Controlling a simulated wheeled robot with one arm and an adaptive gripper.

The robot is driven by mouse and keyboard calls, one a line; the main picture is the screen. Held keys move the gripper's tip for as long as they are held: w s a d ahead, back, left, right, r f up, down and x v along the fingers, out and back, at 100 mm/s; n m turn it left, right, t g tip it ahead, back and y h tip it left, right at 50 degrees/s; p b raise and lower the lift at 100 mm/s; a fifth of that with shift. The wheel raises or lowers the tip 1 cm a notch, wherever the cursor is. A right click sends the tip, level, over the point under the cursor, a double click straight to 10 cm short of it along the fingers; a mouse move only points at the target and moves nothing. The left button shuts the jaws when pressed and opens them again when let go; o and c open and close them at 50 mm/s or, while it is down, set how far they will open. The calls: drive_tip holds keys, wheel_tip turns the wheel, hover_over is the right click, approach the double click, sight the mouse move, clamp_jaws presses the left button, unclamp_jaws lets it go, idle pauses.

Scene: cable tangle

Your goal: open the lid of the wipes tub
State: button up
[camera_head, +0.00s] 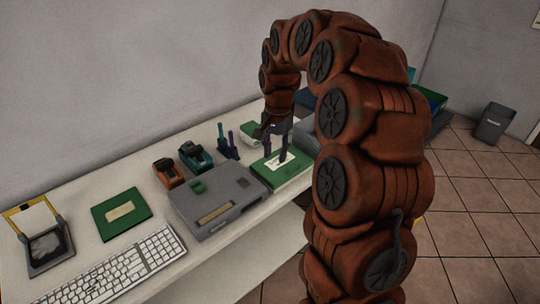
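I cannot tell for sure which item is the wipes tub. A green box with a white label (296,172) lies near the right part of the white counter. My gripper (276,157) points down over this box, its two dark fingers apart with nothing seen between them. Its fingertips are at or just above the label; contact is unclear. A small pale container with a green top (251,131) stands behind, partly hidden by my arm. A grey case with a green latch (217,203) sits shut to the left of the box.
Orange (168,172) and teal (195,157) devices and upright coloured pens (226,142) stand behind the case. A flat green box (121,213), a keyboard (125,268) and a yellow-framed open container (42,236) lie left. My arm hides the counter's right end.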

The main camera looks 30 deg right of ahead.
drive_tip(key=s+a+r+n, duration=0.2)
drive_tip(key=s+a, duration=0.2)
drive_tip(key=shift+r+p, duration=0.2)
drive_tip(key=shift+p, duration=0.1)
idle(0.4)
